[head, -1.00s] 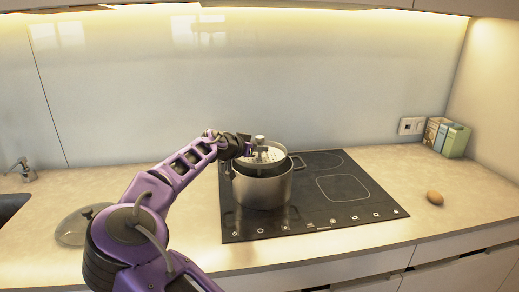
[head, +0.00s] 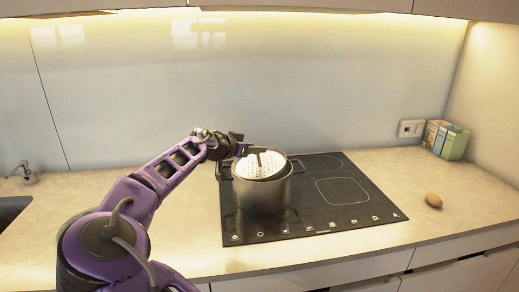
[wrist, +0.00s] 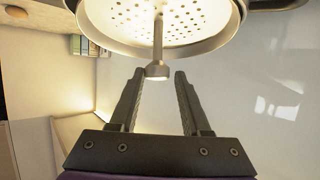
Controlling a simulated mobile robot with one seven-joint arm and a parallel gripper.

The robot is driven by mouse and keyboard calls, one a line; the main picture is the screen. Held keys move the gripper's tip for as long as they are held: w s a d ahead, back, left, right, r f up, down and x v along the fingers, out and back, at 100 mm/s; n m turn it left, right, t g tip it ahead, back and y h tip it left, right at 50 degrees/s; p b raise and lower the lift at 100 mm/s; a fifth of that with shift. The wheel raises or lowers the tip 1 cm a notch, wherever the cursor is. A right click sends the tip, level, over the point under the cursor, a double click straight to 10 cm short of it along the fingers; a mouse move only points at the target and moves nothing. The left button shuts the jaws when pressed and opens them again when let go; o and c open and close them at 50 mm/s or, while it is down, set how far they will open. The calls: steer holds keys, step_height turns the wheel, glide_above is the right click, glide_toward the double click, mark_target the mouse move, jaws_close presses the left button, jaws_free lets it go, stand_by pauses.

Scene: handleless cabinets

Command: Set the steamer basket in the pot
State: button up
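The steamer basket (head: 258,166), a pale perforated disc, is at the mouth of the steel pot (head: 262,195). It appears slightly tilted in the head view; how fully it is seated I cannot tell. The basket also shows in the wrist view (wrist: 180,18), with a central post ending in a knob (wrist: 157,71). My gripper (wrist: 158,76) is open, its two dark fingers spread on either side of the knob, with gaps visible. In the head view my gripper (head: 258,156) is just above the basket.
The pot stands on the left part of the black hob (head: 325,215). An egg (head: 433,200) lies on the counter to the right. Several boxes (head: 446,139) stand at the back right corner. The counter between the hob and the boxes is clear.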

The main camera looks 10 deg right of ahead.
steer(key=v, duration=0.8)
steer(key=shift+s+a, duration=0.1)
steer(key=shift+a, duration=0.05)
